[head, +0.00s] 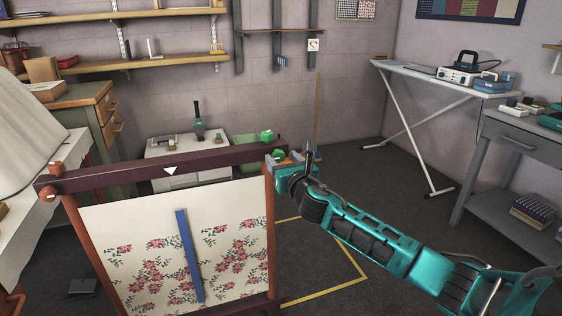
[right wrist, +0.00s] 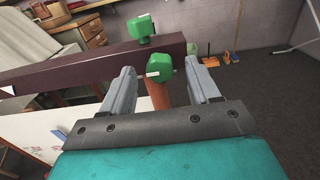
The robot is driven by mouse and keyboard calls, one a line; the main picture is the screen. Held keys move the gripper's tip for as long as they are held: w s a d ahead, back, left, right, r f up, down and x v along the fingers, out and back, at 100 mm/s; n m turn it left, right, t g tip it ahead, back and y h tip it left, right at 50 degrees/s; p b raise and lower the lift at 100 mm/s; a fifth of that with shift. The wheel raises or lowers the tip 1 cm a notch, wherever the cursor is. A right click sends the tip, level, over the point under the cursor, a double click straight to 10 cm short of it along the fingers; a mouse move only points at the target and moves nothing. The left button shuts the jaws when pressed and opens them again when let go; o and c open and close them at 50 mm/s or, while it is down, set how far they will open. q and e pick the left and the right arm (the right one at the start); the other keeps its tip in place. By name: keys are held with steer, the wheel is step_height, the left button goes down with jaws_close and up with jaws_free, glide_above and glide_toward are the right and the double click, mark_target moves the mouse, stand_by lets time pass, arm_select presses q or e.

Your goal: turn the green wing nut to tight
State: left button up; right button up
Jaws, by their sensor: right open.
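A dark red bar (head: 165,169) tops a wooden frame holding flowered cloth. At its right end, a green wing nut (head: 278,155) is on the side face and a second green nut (head: 267,136) stands on top. In the right wrist view, the side green wing nut (right wrist: 160,68) lies between my spread fingers, with visible gaps to them; it has a small white mark. The top green nut (right wrist: 142,28) is beyond, outside the fingers. My right gripper (head: 284,164) is open at the bar's end. Whether the nut is tight cannot be told. My left gripper is not in view.
Orange-red nuts (head: 56,168) are on the bar's left end. A blue strip (head: 190,255) lies against the cloth. A white cabinet (head: 185,150) stands behind the frame. An ironing board (head: 440,78) and grey table (head: 520,135) are at right, with open floor between.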

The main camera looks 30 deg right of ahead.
steer(key=shift+x, duration=0.8)
steer(key=c, duration=1)
